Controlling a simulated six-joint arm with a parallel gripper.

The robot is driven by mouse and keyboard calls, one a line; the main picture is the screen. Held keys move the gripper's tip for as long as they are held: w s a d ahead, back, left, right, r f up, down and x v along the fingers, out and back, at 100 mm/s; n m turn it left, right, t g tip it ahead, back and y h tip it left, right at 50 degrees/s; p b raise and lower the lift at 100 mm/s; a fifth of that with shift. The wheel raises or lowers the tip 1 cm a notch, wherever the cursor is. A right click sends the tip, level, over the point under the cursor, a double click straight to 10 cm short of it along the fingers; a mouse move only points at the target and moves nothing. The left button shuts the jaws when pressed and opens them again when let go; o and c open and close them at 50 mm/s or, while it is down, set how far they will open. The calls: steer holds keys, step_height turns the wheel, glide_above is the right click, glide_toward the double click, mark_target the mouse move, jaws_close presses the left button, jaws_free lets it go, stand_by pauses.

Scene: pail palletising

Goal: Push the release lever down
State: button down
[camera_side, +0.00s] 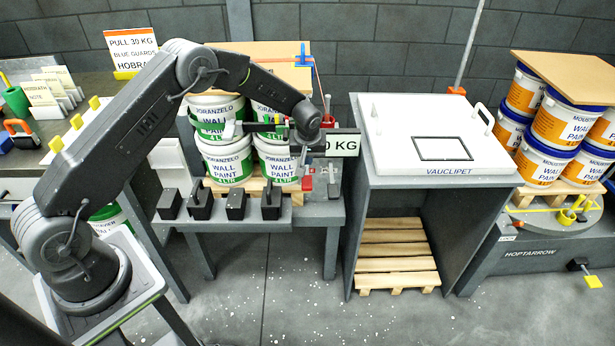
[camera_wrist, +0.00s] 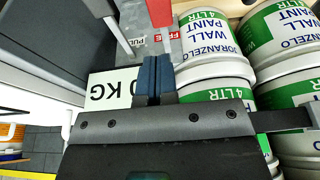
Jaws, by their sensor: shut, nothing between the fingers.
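In the wrist view a red lever handle (camera_wrist: 160,12) shows at the top edge, beside a grey plate (camera_wrist: 138,42) with small labels in which "PULL" and "FREE" can be partly read. My gripper (camera_wrist: 155,62) is shut and empty, its blue fingertips just below the red handle in the picture. I cannot tell whether they touch it. In the side view my gripper (camera_side: 305,158) points down at the right end of the pail table, near small red and grey fittings. The lever is small and partly hidden there.
White and green paint pails (camera_side: 226,163) stand stacked close to the left of my gripper. A white "KG" sign (camera_side: 343,145) is close on its right. A grey cabinet (camera_side: 440,180) stands further right. Black blocks (camera_side: 236,204) line the table's front.

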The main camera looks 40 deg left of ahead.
mark_target(308, 185)
steer(key=x, duration=0.7)
steer(key=shift+s+d+f, duration=0.15)
steer(key=shift+f, duration=0.85)
steer(key=f, duration=0.3)
steer(key=shift+s+d+f, duration=0.1)
steer(key=shift+s+d, duration=0.15)
steer(key=s+d+v, duration=0.1)
steer(key=v, duration=1.3)
steer(key=shift+s+f, duration=0.2)
steer(key=shift+f, duration=0.1)
steer(key=shift+d, duration=0.15)
